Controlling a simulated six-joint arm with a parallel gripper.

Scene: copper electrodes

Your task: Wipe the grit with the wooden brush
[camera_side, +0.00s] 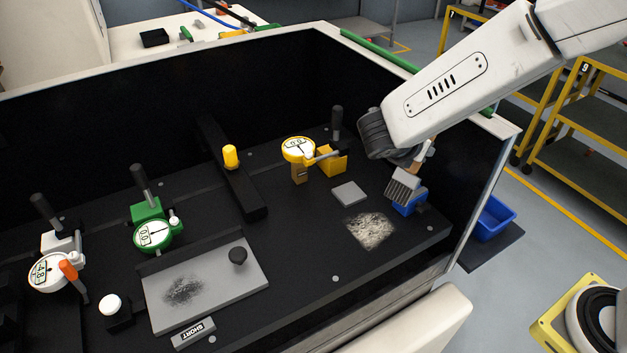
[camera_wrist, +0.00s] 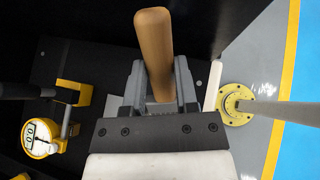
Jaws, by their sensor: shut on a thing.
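The wooden brush shows in the wrist view as a light-brown handle (camera_wrist: 155,45) between the two grey fingers of my gripper (camera_wrist: 160,98). My gripper (camera_side: 405,187) is shut on it in the side view, at the right end of the black bench, at a blue block or holder (camera_side: 408,208). The brush's bristles are hidden; I cannot tell whether the brush is still in the blue piece. Dark grit (camera_side: 183,290) lies in a patch on the left part of a grey plate (camera_side: 225,262), well to the left of my gripper.
A pale, rough patch (camera_side: 371,231) and a small grey square (camera_side: 349,194) lie near my gripper. A yellow gauge (camera_side: 298,150) stands behind. Green (camera_side: 152,235) and white (camera_side: 48,270) gauges stand left.

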